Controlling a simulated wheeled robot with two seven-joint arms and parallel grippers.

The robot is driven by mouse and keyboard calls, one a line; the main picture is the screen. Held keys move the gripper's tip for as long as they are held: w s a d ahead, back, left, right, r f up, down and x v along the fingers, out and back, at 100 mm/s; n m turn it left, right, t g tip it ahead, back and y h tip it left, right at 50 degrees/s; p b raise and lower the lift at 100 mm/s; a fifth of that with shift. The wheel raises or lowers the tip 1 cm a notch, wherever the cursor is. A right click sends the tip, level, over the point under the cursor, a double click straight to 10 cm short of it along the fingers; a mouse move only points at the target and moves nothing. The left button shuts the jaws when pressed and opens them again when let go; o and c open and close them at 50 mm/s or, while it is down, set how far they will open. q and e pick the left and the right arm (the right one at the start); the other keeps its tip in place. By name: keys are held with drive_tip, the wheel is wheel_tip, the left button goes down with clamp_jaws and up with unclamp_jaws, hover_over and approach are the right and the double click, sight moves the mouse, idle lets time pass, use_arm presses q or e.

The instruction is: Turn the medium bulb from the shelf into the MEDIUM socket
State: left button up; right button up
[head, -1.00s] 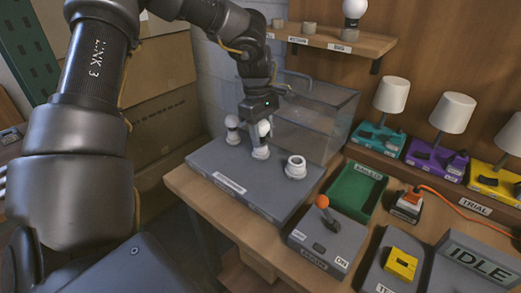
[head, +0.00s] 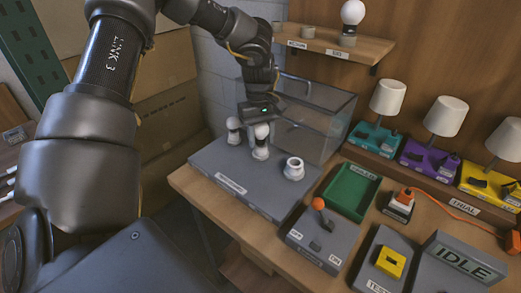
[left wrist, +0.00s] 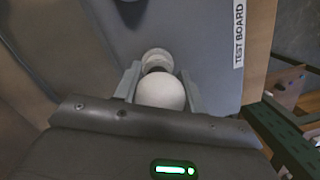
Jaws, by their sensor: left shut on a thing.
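The medium bulb (head: 262,132), with a round white globe, is upright at the middle socket (head: 260,153) of the grey test board. My left gripper (head: 261,126) is shut on it from above. In the left wrist view the bulb (left wrist: 160,92) sits between the two fingers, with the pale socket ring (left wrist: 157,58) just beyond it. How deep its base sits in the socket is hidden. The socket's size label is not readable. My right gripper is not in view.
On the test board (head: 222,172), a smaller bulb (head: 233,130) stands in the left socket and the right socket (head: 294,168) is empty. A large bulb (head: 352,12) stands on the shelf (head: 355,47). A lever box (head: 322,240) is in front.

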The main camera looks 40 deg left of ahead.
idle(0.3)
use_arm(q)
drive_tip(key=shift+m+p, duration=0.5)
drive_tip(key=shift+m, duration=0.9)
drive_tip(key=o, duration=0.7)
drive_tip(key=shift+a, duration=0.1)
drive_tip(key=shift+o, duration=0.2)
